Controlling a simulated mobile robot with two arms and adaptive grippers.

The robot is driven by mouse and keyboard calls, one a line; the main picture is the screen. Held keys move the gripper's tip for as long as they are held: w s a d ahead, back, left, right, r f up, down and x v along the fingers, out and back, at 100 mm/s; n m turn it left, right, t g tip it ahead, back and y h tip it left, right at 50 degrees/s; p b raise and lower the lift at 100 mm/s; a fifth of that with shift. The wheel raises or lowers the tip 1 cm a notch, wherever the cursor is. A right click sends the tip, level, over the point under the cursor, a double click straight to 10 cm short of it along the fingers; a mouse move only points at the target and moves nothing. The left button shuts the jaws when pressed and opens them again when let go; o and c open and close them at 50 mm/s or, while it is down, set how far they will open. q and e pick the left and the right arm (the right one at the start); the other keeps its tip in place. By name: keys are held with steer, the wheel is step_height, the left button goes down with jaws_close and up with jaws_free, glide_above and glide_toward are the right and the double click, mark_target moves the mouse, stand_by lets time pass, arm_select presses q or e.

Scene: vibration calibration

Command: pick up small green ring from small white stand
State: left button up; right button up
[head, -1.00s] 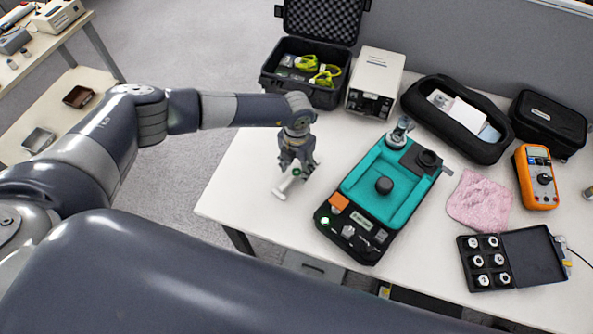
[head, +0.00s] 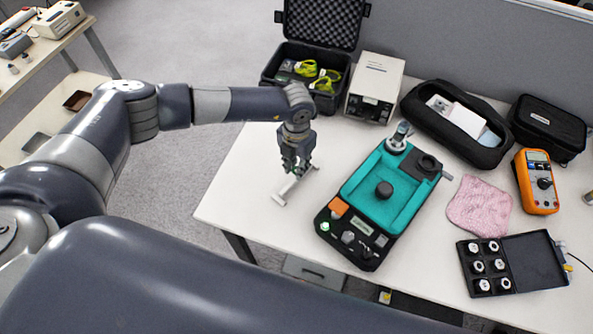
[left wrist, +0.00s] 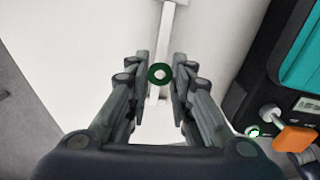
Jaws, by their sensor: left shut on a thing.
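The small green ring (left wrist: 160,73) sits between the fingertips of my left gripper (left wrist: 160,75) in the left wrist view, and the gripper is shut on it. The small white stand (left wrist: 169,20) lies under and beyond the fingers there. In the head view my left gripper (head: 298,165) is over the white stand (head: 284,193) near the table's left edge, and the fingers hide the ring. Whether the ring is clear of the stand I cannot tell. My right gripper is not in view.
A teal and black device (head: 357,225) stands right of the stand. Behind are an open black case (head: 283,73) and a white box unit (head: 377,75). A pink cloth (head: 478,207), an orange meter (head: 538,190) and a box of weights (head: 487,284) lie right. The table's front left is clear.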

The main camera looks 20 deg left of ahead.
arm_select(q)
step_height(320, 180, up, 7)
steer(key=shift+b, duration=0.6)
steer(key=shift+r+p, duration=0.9)
steer(key=shift+r, duration=1.15)
